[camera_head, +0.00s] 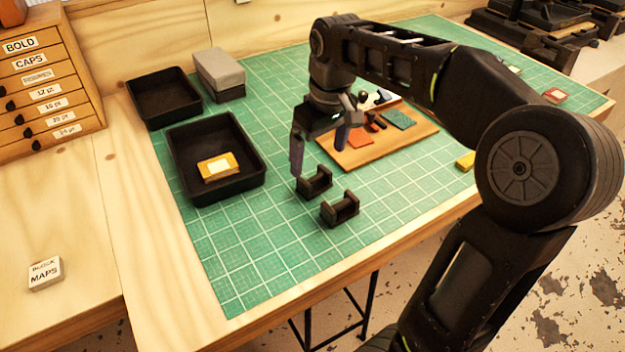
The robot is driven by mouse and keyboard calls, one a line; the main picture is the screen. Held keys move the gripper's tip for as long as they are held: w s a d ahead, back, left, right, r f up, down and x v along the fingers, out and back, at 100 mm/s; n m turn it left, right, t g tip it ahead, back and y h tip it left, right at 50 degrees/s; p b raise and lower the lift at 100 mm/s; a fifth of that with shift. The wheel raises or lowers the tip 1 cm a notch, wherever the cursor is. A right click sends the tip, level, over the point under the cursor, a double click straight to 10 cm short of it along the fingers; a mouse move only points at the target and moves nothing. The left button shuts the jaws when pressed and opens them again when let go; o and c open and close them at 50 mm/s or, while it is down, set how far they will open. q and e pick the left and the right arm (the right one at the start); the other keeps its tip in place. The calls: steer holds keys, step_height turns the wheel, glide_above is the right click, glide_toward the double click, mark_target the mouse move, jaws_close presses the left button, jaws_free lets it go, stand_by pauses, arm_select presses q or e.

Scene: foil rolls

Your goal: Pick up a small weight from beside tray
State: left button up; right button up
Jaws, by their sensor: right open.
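My right gripper (319,160) is open, pointing down over the mat, with nothing visible between its fingers. Its left finger ends just above and left of a dark cradle-shaped piece (315,184); I cannot tell whether they touch. A second similar piece (340,210) sits nearer the front. A black tray (250,183) on the left holds a yellow packet with a white label (217,166). Another black tray (165,97) stands behind it, with stacked grey blocks (219,72) to its right. I cannot tell which object is the small weight. My left gripper is not in view.
A wooden board (372,153) behind the gripper carries orange and teal pieces and small dark items. My right arm covers much of the right side. A yellow block (465,160) lies near the mat's right edge. The green mat (245,262) is clear at front left.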

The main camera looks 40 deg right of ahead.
mark_target(315, 176)
steer(key=shift+w+f, duration=0.25)
steer(key=shift+f, duration=1)
steer(key=f, duration=0.3)
steer(key=f+p, duration=0.1)
steer(key=f, duration=0.1)
steer(key=shift+w+f, duration=0.1)
steer(key=shift+w, duration=0.3)
steer(key=shift+c, duration=0.3)
jaws_close()
